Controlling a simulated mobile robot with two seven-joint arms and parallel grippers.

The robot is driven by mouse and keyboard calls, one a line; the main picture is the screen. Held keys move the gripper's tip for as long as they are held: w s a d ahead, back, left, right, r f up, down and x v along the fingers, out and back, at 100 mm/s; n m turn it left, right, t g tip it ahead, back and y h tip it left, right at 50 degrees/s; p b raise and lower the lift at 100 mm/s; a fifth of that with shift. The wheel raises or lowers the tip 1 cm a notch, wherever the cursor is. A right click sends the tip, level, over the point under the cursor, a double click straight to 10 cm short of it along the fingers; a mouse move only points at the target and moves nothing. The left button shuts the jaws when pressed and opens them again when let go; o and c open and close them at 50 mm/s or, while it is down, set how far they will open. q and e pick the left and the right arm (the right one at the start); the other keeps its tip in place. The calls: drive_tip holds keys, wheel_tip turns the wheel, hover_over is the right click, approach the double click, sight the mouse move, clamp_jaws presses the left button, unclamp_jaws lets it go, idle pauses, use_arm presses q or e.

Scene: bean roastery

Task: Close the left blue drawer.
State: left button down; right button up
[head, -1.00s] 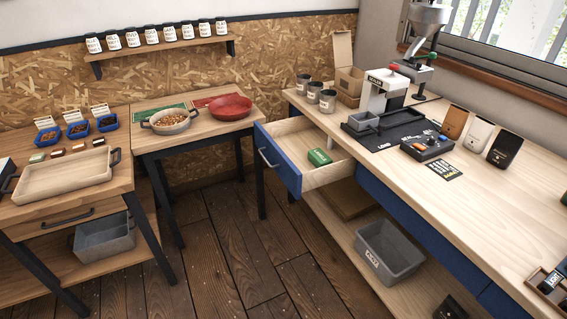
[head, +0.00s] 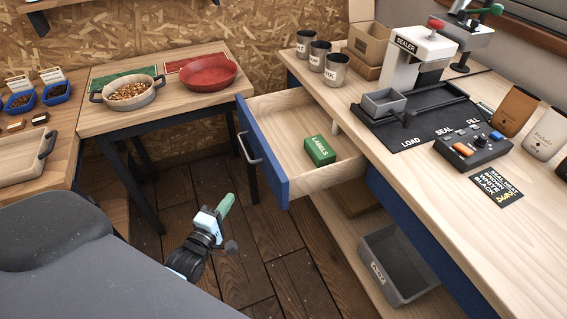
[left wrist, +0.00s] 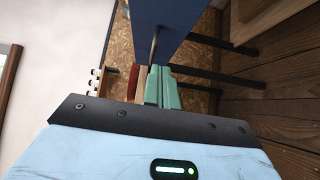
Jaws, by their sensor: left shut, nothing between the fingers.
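The left blue drawer (head: 265,158) stands pulled out from the bench at its left end, its blue front facing left with a metal handle (head: 249,148). A green LABELS box (head: 320,150) lies inside it. My left gripper (head: 226,203) is shut and empty, low over the floor, in front of and to the left of the drawer front, apart from it in the head view. In the left wrist view, the green fingers (left wrist: 160,86) are together and the blue drawer front (left wrist: 172,14) shows just beyond them, with its handle (left wrist: 154,46). My right gripper is not in view.
The workbench (head: 462,222) carries a sealer (head: 413,55), metal cups and a control box. A grey bin (head: 395,265) sits on its lower shelf. A side table (head: 100,120) with a pan (head: 130,93) and a red bowl (head: 208,72) stands behind the drawer. Floor left of the drawer is clear.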

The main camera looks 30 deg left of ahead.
use_arm(q)
approach(263, 162)
drive_tip(key=w+a, duration=0.1)
drive_tip(key=w, duration=0.3)
drive_tip(key=shift+w+d+r, duration=0.1)
drive_tip(key=shift+w+d, duration=0.4)
drive_tip(key=shift+w, duration=0.25)
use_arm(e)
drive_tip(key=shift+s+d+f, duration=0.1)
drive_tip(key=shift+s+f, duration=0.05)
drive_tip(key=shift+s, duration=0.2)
